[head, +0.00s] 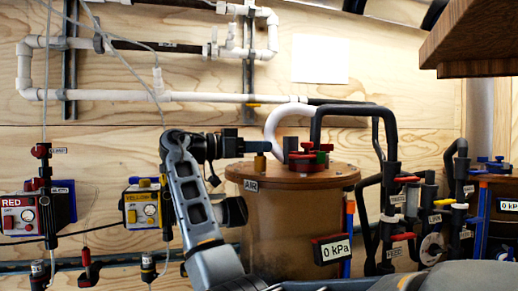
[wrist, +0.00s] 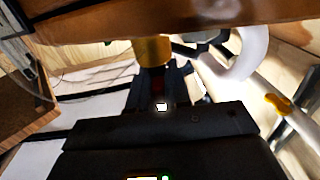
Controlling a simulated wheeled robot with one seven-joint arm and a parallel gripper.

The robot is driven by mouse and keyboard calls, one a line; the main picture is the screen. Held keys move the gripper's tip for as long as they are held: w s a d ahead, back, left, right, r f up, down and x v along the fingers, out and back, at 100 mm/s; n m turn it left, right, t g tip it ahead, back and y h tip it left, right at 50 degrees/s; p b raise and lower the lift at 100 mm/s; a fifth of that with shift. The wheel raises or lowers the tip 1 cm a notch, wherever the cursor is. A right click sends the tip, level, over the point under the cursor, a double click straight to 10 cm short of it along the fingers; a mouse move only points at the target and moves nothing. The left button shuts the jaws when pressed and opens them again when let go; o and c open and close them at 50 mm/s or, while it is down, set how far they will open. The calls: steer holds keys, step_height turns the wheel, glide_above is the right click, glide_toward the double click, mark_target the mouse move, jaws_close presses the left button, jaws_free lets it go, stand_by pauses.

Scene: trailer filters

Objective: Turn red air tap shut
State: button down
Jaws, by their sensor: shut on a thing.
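The brown tank (head: 290,225) has a white label reading AIR (head: 251,185) near its rim. My gripper (head: 264,146) is at the left side of the tank's lid, just above a small brass fitting (head: 260,162). In the wrist view the brass fitting (wrist: 152,50) is right beyond my fingers (wrist: 158,82). In the head view the tap is hidden behind my gripper.
Red knobs (head: 309,152) and a black hose (head: 318,118) stand on the lid close right of my gripper. A gauge reading 0 kPa (head: 334,249) is on the tank's front. A white pipe (head: 278,122) curves behind. A wooden shelf (head: 480,35) hangs at upper right.

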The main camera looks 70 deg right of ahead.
stand_by(0.4)
steer(key=c, duration=1.2)
jaws_free()
steer(key=shift+o, duration=0.2)
steer(key=v, duration=0.7)
steer(key=shift+w+a+b, duration=0.25)
steer(key=shift+w+b, duration=0.05)
steer(key=shift+b, duration=0.1)
